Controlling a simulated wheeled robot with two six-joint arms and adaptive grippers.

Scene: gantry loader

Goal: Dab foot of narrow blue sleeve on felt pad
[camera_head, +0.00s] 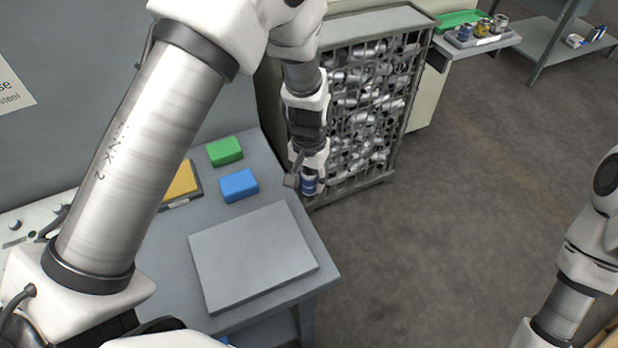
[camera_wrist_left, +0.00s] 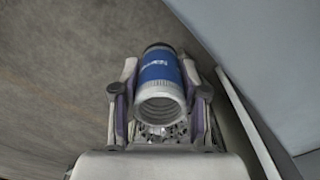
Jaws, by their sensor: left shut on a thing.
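A blue sleeve (camera_head: 309,185) with pale metal ends is held in my left gripper (camera_head: 302,180), off the right edge of the grey table. In the left wrist view the sleeve (camera_wrist_left: 158,72) sits between the two fingers of the gripper (camera_wrist_left: 160,95), its open threaded end facing the camera. A yellow pad (camera_head: 181,180) in a dark, labelled frame lies on the table, left of the gripper; I cannot tell for sure that it is the felt pad. My right arm shows at the right edge, but its gripper is out of view.
A green block (camera_head: 225,151) and a blue block (camera_head: 239,185) lie beside the yellow pad. A grey plate (camera_head: 251,255) covers the table's front. A wire cage of metal parts (camera_head: 367,100) stands close behind my left gripper. A tray with small jars (camera_head: 482,34) is farther back.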

